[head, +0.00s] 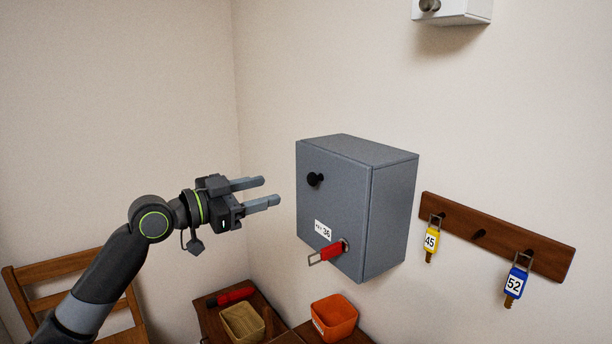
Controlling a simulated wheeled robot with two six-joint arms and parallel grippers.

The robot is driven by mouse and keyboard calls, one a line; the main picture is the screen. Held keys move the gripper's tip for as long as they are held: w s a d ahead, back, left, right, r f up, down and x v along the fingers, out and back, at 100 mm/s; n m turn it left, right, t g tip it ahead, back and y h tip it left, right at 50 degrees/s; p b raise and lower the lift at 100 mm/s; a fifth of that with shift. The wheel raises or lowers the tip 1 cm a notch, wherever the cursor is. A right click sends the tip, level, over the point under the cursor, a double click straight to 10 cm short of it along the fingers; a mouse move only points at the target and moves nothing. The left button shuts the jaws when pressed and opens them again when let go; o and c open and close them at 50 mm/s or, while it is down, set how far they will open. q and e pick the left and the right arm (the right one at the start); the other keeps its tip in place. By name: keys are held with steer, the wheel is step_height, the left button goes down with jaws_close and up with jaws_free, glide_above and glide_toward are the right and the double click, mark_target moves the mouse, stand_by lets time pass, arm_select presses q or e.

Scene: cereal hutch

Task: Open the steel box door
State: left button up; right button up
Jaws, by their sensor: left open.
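The grey steel box (390,215) is mounted on the wall, and its door (330,195) is shut. A round black knob (315,179) sits on the upper left of the door. A white label reading 36 (323,229) is low on the door. A red-tagged key (331,251) sits at the lock near the door's bottom right. My left gripper (268,191) is open and empty, to the left of the box, with its fingers pointing right toward the door and apart from it. My right gripper is not in view.
A wooden rack (500,237) on the right wall holds a yellow tag 45 (431,241) and a blue tag 52 (515,283). Below are an orange bin (334,317), a tan basket (242,323) and a wooden chair (62,268). A white box (462,10) is above.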

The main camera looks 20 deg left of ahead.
mark_target(309, 180)
arm_select(q)
steer(key=p+x, duration=0.3)
steer(key=x, duration=0.8)
steer(key=shift+d+p, duration=0.1)
steer(key=shift+p, duration=0.3)
jaws_close()
